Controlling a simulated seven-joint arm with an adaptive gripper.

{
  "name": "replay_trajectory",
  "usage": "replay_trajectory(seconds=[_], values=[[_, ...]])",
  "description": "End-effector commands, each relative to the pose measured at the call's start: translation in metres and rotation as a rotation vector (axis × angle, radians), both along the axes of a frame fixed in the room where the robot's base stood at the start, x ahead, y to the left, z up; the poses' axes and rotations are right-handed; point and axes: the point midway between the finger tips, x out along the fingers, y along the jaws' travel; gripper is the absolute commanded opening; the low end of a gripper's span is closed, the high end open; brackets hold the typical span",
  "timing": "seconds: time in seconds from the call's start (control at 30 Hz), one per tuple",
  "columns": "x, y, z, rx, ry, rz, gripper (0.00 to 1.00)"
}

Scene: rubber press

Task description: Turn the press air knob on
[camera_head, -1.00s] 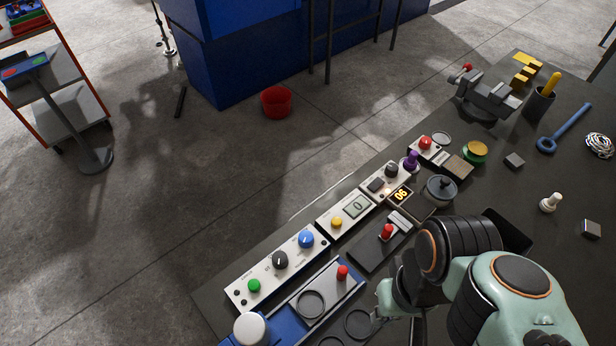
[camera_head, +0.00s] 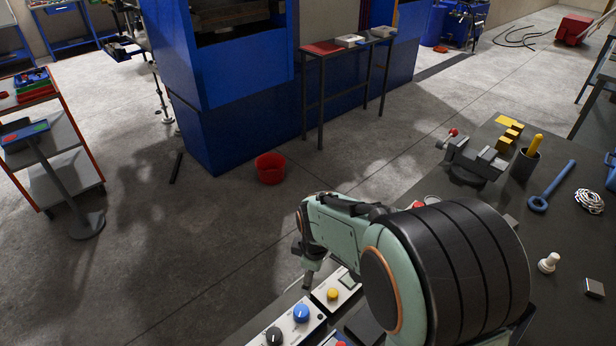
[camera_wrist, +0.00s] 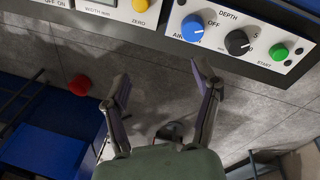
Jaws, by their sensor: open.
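The blue air knob (camera_head: 301,313) sits on a white control panel at the bottom of the head view. In the wrist view the blue knob (camera_wrist: 193,28) is upper right of centre, with "AIR" and "OFF" printed beside it. A white mark shows on it, but I cannot tell its setting. My gripper (camera_wrist: 164,84) is open and empty, its two fingers apart, with the floor showing between them. It is not touching the knob. In the head view my gripper (camera_head: 308,278) hangs just beyond the panel's far edge, seen small.
A black depth knob (camera_wrist: 237,43) and a green start button (camera_wrist: 280,51) sit beside the blue knob. A yellow zero button (camera_head: 333,294) is on the neighbouring panel. A red bucket (camera_head: 270,168) stands on the open floor. A vise (camera_head: 475,160) is on the bench.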

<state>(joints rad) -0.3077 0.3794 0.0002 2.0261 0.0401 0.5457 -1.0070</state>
Motion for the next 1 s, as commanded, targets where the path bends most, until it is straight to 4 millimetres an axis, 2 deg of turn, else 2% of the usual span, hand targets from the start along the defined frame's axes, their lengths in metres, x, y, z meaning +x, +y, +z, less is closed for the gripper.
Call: replay_trajectory(seconds=[0.03, 0.1, 0.23, 0.6, 0.73, 0.97, 1.0], values=[[-0.006, 0.009, -0.021, -0.016, 0.048, 0.027, 0.64], [-0.015, 0.016, -0.040, -0.033, 0.097, 0.052, 0.64], [-0.026, 0.023, -0.059, -0.049, 0.136, 0.081, 0.64], [-0.023, 0.023, -0.111, -0.048, 0.136, 0.081, 0.64], [-0.022, 0.023, -0.120, -0.046, 0.134, 0.080, 0.64], [-0.022, 0.023, -0.121, -0.047, 0.133, 0.080, 0.64], [-0.022, 0.023, -0.121, -0.047, 0.133, 0.080, 0.58]])
